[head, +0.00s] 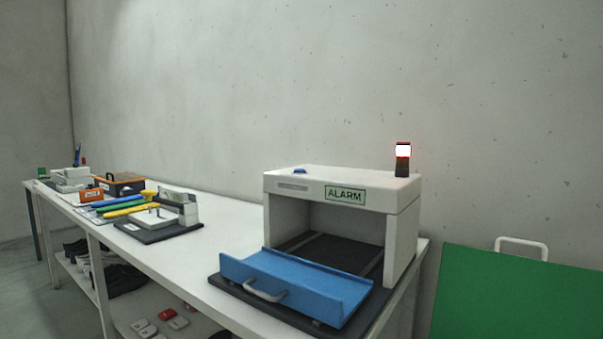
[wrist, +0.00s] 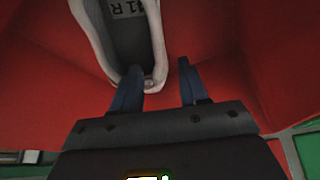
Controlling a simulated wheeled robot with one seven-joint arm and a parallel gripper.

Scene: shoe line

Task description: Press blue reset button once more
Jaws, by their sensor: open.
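The blue reset button (head: 299,171) is a small dome on top of the white machine (head: 282,184), left of its lit lamp. The machine's front carries a green sign reading ALARM. My gripper (wrist: 159,66) shows only in the wrist view; its two dark fingers are apart. It is over a red surface, away from the button, which that view does not show. The left finger overlaps the rim of a grey-white shoe (wrist: 154,40) with a dark insole marked "41 R", upside down. I cannot tell whether the finger touches it.
A blue tray flap (head: 300,281) with a handle lies lowered in front of the opening. Several tools and boxes lie on the white table (head: 190,266) to the left. A green panel (head: 520,290) stands at right.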

